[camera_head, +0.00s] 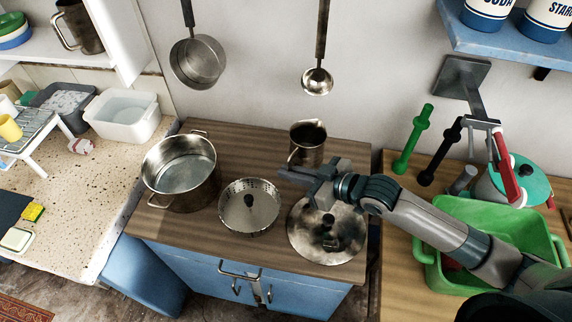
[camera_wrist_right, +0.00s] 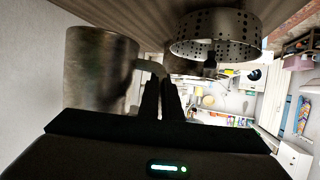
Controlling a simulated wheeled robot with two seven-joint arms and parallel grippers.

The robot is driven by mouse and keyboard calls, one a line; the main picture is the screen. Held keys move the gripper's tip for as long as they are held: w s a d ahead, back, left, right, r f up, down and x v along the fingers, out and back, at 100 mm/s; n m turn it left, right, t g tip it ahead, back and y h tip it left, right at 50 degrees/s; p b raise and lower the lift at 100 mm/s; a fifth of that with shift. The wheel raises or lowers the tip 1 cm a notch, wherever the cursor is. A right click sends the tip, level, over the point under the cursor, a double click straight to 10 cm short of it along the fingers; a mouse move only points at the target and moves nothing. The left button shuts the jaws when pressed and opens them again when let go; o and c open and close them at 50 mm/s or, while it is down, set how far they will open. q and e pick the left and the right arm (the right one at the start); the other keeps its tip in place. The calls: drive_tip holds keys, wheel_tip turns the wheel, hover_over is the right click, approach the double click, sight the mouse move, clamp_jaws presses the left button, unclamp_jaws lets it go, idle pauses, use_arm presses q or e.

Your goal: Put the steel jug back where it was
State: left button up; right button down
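The steel jug (camera_head: 309,143) is upright at the back of the brown wooden counter, by the wall. In the right wrist view the jug (camera_wrist_right: 98,75) is large at the left, with its curved handle towards the fingers. My right gripper (camera_head: 288,174) reaches in from the right in front of the jug. Its dark fingers (camera_wrist_right: 161,97) are close together with the handle between them. The fingers hide part of the handle. I cannot tell whether the jug's base touches the counter. My left gripper is in neither view.
A big steel pot (camera_head: 182,168), a perforated steel strainer (camera_head: 250,207) and a round lid (camera_head: 328,232) crowd the counter. A ladle (camera_head: 317,80) and saucepan (camera_head: 198,62) hang above. Another steel jug (camera_head: 82,28) is on the upper-left shelf. A green tub (camera_head: 435,225) stands right.

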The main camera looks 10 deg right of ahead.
drive_tip(key=w+f, duration=0.1)
drive_tip(key=w, duration=0.2)
drive_tip(key=w+f+p, duration=0.1)
drive_tip(key=w+f, duration=0.1)
drive_tip(key=w, duration=0.1)
drive_tip(key=w+f, duration=0.2)
drive_tip(key=w, duration=0.1)
drive_tip(key=shift+f, duration=0.1)
drive_tip(key=shift+f+p, duration=0.1)
drive_tip(key=shift+p, duration=0.2)
wheel_tip(320, 180, down, 3)
drive_tip(key=shift+f+p, duration=0.15)
drive_tip(key=shift+p, duration=0.35)
drive_tip(key=shift+f, duration=0.25)
